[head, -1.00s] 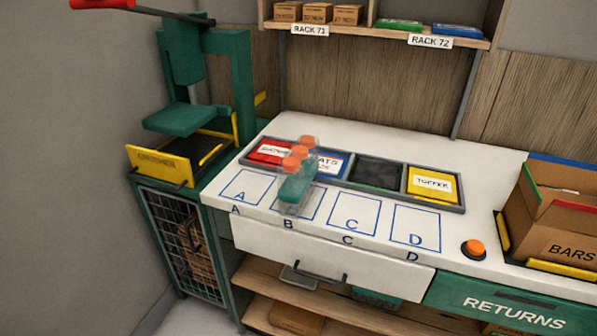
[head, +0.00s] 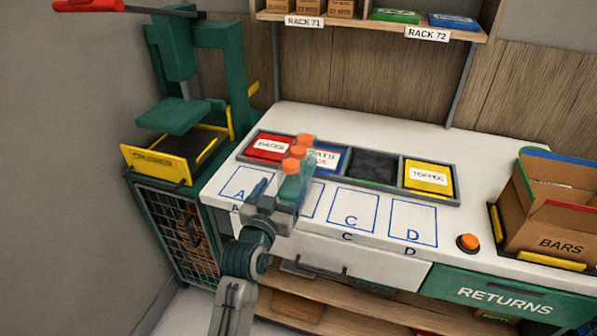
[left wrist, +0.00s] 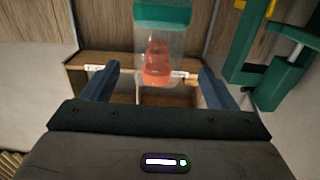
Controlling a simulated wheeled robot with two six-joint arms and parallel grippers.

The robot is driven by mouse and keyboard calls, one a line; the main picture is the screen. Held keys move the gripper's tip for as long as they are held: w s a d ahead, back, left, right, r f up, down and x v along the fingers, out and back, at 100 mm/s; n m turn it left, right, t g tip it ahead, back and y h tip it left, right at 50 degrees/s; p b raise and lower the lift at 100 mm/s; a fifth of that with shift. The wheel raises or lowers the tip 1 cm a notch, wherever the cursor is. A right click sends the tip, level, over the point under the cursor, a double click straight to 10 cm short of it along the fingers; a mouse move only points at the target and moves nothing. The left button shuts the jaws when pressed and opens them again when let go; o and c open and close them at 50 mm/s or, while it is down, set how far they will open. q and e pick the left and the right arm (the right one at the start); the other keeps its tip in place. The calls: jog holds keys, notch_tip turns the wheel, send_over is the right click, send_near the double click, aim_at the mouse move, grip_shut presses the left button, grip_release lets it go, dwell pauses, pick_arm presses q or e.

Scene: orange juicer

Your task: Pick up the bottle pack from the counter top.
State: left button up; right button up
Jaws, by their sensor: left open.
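The bottle pack (head: 291,182) stands upright on the counter top around square B, a clear pack with a green band and several orange caps. My left gripper (head: 278,190) is at its near side in the head view, open, partly hiding its lower part and square B. In the left wrist view the bottle pack (left wrist: 162,45) appears upside down, caps downward, in line with the gap between the open fingers of my left gripper (left wrist: 158,80). Nothing is held. My right gripper is in neither view.
Behind the pack is a divided tray (head: 333,181) with red, blue, dark and yellow sections. The green crusher (head: 240,85) stands at left. A BARS carton (head: 560,220) and an orange button (head: 468,242) are at right. Squares C and D are bare.

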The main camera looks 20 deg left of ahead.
aim_at(286, 181)
pick_arm(q)
jog(key=w, duration=0.3)
jog(key=shift+d, duration=0.1)
jog(key=shift+w+r+p, duration=0.15)
jog(key=shift+w+p, duration=0.15)
jog(key=shift+p, duration=0.25)
jog(key=w+p, duration=0.1)
jog(key=w, duration=0.2)
jog(key=shift+w+d+p, duration=0.15)
jog(key=shift+w+p, duration=0.1)
jog(key=shift+p, duration=0.05)
jog(key=shift+w, duration=0.4)
jog(key=shift+s, duration=0.1)
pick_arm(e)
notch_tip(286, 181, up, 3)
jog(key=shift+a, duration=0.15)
pick_arm(q)
jog(key=c, duration=1.1)
